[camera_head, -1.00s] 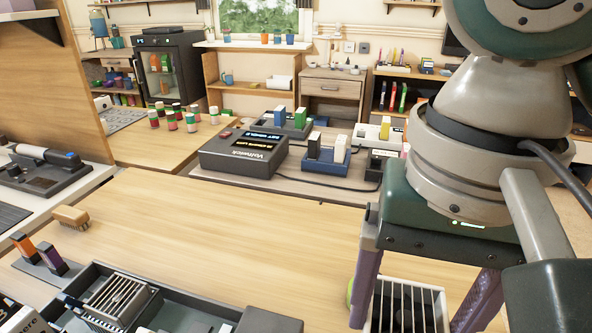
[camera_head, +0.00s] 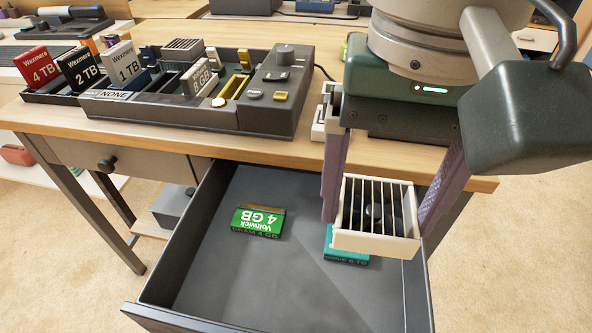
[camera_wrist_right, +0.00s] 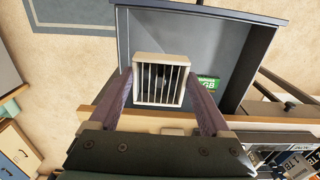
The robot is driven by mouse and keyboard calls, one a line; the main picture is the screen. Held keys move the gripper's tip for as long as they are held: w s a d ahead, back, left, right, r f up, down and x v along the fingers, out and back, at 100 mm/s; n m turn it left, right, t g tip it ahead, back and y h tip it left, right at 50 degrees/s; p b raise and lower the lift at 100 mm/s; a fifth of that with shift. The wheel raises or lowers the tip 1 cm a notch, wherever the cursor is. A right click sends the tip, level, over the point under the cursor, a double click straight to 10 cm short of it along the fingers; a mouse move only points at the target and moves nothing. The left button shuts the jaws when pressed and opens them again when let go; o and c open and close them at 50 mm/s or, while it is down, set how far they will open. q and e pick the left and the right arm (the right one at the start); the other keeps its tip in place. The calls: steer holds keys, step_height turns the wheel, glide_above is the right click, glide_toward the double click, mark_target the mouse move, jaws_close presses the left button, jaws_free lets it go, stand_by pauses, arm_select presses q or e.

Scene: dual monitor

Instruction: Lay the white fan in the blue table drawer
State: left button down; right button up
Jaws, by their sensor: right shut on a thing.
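The white fan (camera_head: 378,215) is a square box with white slats and a dark hub. My right gripper (camera_head: 385,215) is shut on it, a purple finger on each side. The fan is over the right part of the open drawer (camera_head: 215,275), which has a dark grey-blue interior. It seems to hang above the drawer floor; the gap is hard to judge. In the right wrist view the fan (camera_wrist_right: 160,80) sits between the fingers, the drawer (camera_wrist_right: 205,45) behind it. My left gripper is not in view.
In the drawer lie a green 4 GB module (camera_head: 258,220) and a teal drive (camera_head: 342,250), partly hidden by the fan. The drawer's left and front floor is clear. On the tabletop stand a dark device tray (camera_head: 200,125) and several labelled drives (camera_head: 80,70).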

steer(key=b, duration=0.6)
glide_above(344, 304)
step_height(344, 304, down, 15)
steer(key=shift+f, duration=0.1)
step_height(344, 304, down, 4)
steer(key=shift+f+b, duration=0.1)
steer(key=shift+b, duration=1.15)
steer(key=o, duration=1.2)
steer(key=shift+o, duration=0.2)
